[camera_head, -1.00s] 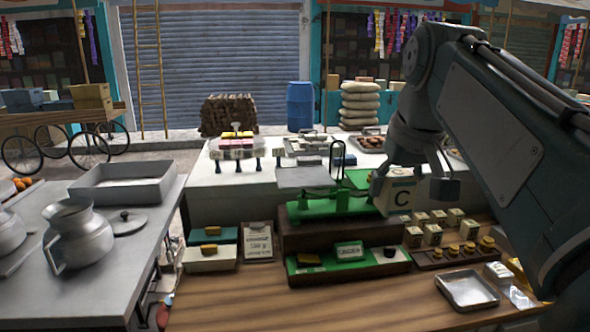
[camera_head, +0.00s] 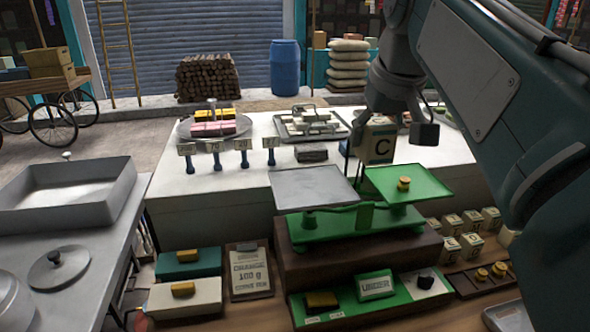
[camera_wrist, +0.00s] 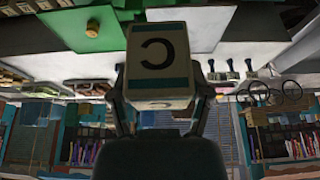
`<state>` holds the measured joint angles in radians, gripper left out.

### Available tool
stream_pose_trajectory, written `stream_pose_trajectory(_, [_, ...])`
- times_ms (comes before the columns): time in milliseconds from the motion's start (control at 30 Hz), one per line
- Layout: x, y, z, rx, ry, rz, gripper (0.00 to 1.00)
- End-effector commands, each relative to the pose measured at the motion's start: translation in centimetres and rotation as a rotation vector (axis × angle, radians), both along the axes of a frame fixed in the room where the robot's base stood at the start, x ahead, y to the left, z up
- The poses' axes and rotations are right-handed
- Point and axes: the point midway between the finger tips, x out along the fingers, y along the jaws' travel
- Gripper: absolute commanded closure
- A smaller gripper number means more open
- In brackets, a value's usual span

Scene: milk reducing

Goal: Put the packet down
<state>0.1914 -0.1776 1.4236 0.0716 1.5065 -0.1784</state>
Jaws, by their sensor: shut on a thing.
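The packet (camera_head: 377,143) is a cream box with a teal band and a black letter C. My gripper (camera_head: 398,138) is shut on it and holds it up in the air, above and behind the green balance scale (camera_head: 350,224). In the wrist view the packet (camera_wrist: 158,62) sits between the two fingers of my gripper (camera_wrist: 160,105). The scale's left grey pan (camera_head: 312,187) is empty. Its right green pan (camera_head: 425,186) bears a small brass weight (camera_head: 404,184). The scale stands on a dark brown block (camera_head: 300,262).
Several similar C packets (camera_head: 472,246) stand at the right by a tray of brass weights (camera_head: 483,276). A green tray (camera_head: 345,309) with an "UNDER" sign (camera_head: 375,285) lies in front. A white counter (camera_head: 215,190) runs behind.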

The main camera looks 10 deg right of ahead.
Motion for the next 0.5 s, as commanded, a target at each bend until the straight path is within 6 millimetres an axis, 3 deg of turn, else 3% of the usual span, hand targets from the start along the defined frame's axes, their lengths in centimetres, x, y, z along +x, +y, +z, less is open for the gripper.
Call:
stream_pose_trajectory(167, [1.4,0.7,-0.7,-0.001,0.003,0.004,0.86])
stream_pose_trajectory(500, [7.9,3.6,-4.0,0.0,0.004,0.003,0.86])
